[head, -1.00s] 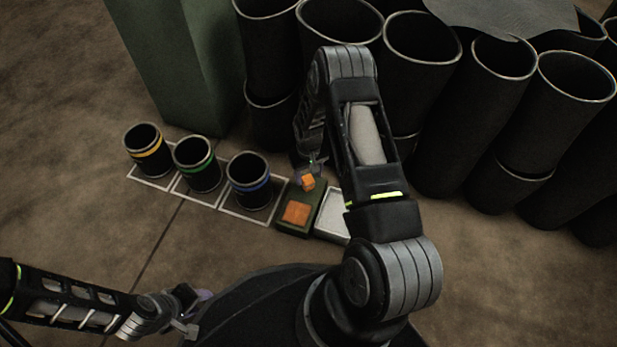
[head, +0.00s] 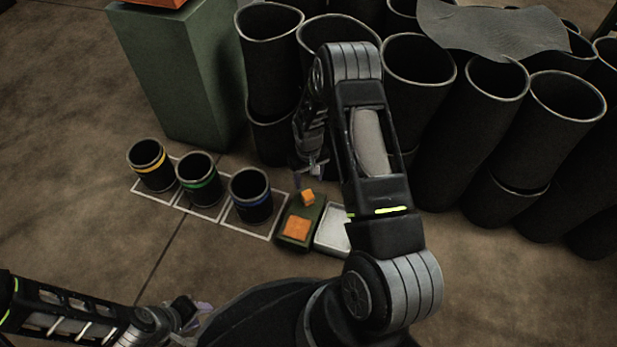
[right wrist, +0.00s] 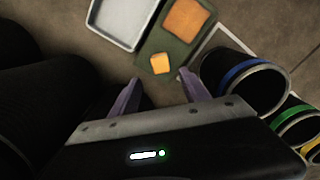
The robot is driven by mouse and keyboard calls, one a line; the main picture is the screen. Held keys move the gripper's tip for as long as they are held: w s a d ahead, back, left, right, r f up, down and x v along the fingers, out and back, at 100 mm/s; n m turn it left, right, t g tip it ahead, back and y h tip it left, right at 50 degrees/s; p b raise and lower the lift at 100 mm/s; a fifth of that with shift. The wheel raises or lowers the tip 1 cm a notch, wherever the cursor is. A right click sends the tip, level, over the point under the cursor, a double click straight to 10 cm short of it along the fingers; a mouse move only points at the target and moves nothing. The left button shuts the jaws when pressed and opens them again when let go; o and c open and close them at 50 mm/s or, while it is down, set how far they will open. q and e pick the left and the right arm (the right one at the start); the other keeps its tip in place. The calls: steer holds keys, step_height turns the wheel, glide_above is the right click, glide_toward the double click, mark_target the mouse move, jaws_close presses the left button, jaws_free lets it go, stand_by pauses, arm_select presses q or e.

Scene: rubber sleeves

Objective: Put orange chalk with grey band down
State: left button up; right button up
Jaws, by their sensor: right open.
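A small orange piece (head: 308,197) rests on the far end of a dark green tray (head: 283,240); it also shows in the right wrist view (right wrist: 160,63). No grey band can be made out on it. A larger flat orange block (head: 296,229) lies at the tray's near end. My right gripper (head: 311,177) is just beyond the small piece. In the right wrist view its two purple fingers (right wrist: 159,84) are spread and empty, with the small piece ahead of them, apart. My left gripper (head: 196,312) is at the lower left, away from the tray; its jaws are unclear.
Three black cups with yellow (head: 151,165), green (head: 199,181) and blue (head: 250,196) bands stand in outlined squares left of the tray. A white tray (head: 331,231) adjoins it on the right. Tall black sleeves (head: 470,130) crowd the back right. A green pedestal (head: 180,80) stands behind.

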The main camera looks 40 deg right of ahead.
steer(key=s+a+y, duration=0.1)
steer(key=s+a, duration=0.5)
steer(key=a, duration=0.3)
steer(key=s+a+r+t+y, duration=0.1)
steer(key=s+a, duration=0.5)
steer(key=a, duration=0.3)
steer(key=s+a+r+y, duration=0.1)
steer(key=s+a, duration=0.5)
steer(key=a, duration=0.4)
steer(key=shift+r+y, duration=0.2)
steer(key=shift+y, duration=0.2)
arm_select(q)
step_height(320, 180, up, 33)
steer(key=s+d+p, duration=0.1)
steer(key=s+p, duration=0.1)
steer(key=p, duration=3.1)
steer(key=shift+s+d+g, duration=0.3)
steer(key=shift+d, duration=0.1)
arm_select(e)
step_height(320, 180, up, 33)
steer(key=s+a, duration=0.1)
steer(key=s, duration=0.1)
steer(key=shift+s+a, duration=0.25)
steer(key=shift+a, duration=0.1)
arm_select(q)
steer(key=shift+r, duration=0.1)
arm_select(e)
steer(key=shift+r, duration=0.1)
